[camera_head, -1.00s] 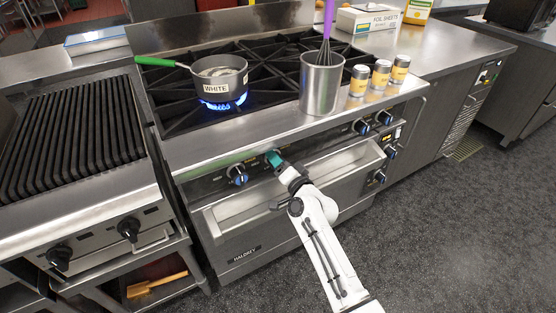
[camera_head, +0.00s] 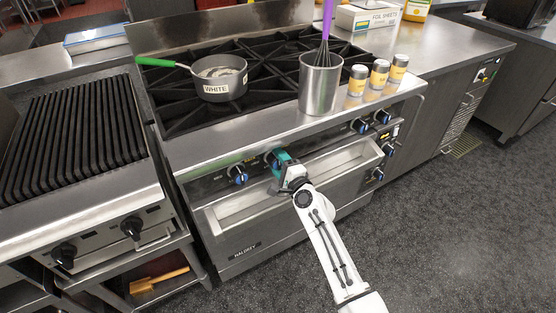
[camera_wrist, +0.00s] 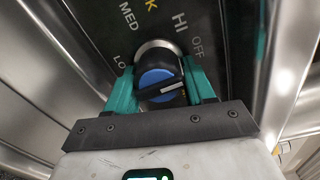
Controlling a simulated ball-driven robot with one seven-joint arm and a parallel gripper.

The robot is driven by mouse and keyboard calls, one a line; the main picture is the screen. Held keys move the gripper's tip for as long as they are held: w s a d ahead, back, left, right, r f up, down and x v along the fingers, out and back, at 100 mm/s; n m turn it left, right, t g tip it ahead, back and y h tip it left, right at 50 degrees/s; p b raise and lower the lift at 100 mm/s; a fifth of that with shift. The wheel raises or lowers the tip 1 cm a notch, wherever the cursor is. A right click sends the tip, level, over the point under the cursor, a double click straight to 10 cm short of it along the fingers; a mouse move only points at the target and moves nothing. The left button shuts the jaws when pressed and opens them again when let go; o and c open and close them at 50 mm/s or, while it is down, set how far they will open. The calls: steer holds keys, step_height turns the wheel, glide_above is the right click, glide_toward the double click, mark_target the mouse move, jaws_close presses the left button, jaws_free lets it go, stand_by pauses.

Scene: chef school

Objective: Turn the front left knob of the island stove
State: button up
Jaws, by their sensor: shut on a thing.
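The island stove (camera_head: 215,135) has knobs on its front panel. My gripper (camera_head: 280,159) is at the second knob from the left. In the wrist view, its teal fingers (camera_wrist: 162,84) are shut on either side of this black knob (camera_wrist: 155,78) with a blue cap. LO, MED, HI and OFF are printed around it. The knob's white pointer line lies nearly level, tilted up to the right. The leftmost knob (camera_head: 238,175) is free beside my gripper.
A metal canister (camera_head: 319,85) with a purple whisk (camera_head: 327,22) and three yellow-labelled shakers (camera_head: 379,75) stand on the stove's front right ledge. A grill (camera_head: 80,135) adjoins on the left. The floor (camera_head: 440,230) to the right is clear.

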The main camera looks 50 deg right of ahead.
steer(key=shift+f+m, duration=0.15)
steer(key=shift+m, duration=0.35)
steer(key=o, duration=1)
steer(key=shift+c, duration=0.2)
steer(key=v, duration=1.1)
steer(key=shift+p, duration=0.3)
steer(key=shift+w, duration=0.1)
steer(key=s+a+f+n+g+y, duration=0.2)
steer(key=a+n+g+y, duration=0.15)
steer(key=a+n, duration=0.35)
steer(key=s+a+f+n+g+y, duration=0.2)
steer(key=s+a+n+g+y, duration=0.15)
steer(key=a+n, duration=0.35)
steer(key=s+a+n+g+h+p, duration=0.1)
steer(key=s+n+g, duration=0.8)
steer(key=s, duration=1)
steer(key=shift+s+n+h+p, duration=0.2)
steer(key=shift+n+h+p, duration=0.2)
steer(key=shift+n+h, duration=0.15)
